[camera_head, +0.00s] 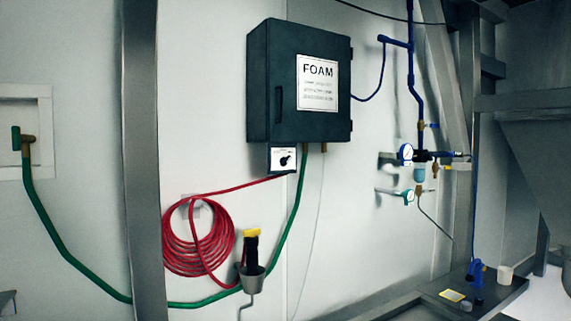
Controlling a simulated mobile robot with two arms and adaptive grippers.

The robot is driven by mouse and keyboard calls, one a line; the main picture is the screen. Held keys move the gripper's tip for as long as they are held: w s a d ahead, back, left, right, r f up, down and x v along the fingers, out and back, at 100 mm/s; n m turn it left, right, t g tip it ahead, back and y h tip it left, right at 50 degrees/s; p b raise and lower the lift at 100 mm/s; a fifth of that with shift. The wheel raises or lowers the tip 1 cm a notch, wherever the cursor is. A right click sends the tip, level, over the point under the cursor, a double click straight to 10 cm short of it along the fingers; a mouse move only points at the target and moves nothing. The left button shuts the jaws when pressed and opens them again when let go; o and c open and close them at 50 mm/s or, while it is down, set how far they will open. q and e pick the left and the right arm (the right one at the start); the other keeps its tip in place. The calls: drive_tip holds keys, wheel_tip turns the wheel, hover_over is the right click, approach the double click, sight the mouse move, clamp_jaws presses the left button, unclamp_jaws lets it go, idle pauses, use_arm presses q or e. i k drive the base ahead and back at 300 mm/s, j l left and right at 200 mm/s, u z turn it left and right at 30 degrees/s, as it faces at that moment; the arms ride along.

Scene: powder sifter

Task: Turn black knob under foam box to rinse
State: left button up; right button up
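The dark foam box (265,85) hangs on the white wall in the upper middle, with a white FOAM label (317,83) on its front. Below its lower left edge is a small white plate (274,164) carrying the black knob (285,160). The knob's pointer looks tilted toward the upper right; the plate's markings are too small to read. Neither of my grippers can be made out in the head view, and nothing touches the knob.
A coiled red hose (200,262) hangs left of the box. A green hose (292,225) drops beneath it. A yellow-topped black handle (252,248) sits in a grey holder (252,281). A metal post (142,150) stands left; blue pipes and gauges (407,153) are right.

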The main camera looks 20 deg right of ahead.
sight(284, 161)
drive_tip(key=i+j, duration=0.25)
drive_tip(key=j, duration=0.15)
drive_tip(key=i+j, duration=0.25)
drive_tip(key=j, duration=0.15)
drive_tip(key=i+j, duration=0.25)
drive_tip(key=j, duration=0.15)
drive_tip(key=j+z, duration=0.1)
drive_tip(key=z, duration=0.3)
drive_tip(key=i+j+z, duration=0.1)
drive_tip(key=z, duration=0.3)
drive_tip(key=j+z, duration=0.2)
drive_tip(key=z, duration=0.25)
drive_tip(key=j+z, duration=0.15)
drive_tip(key=z, duration=0.25)
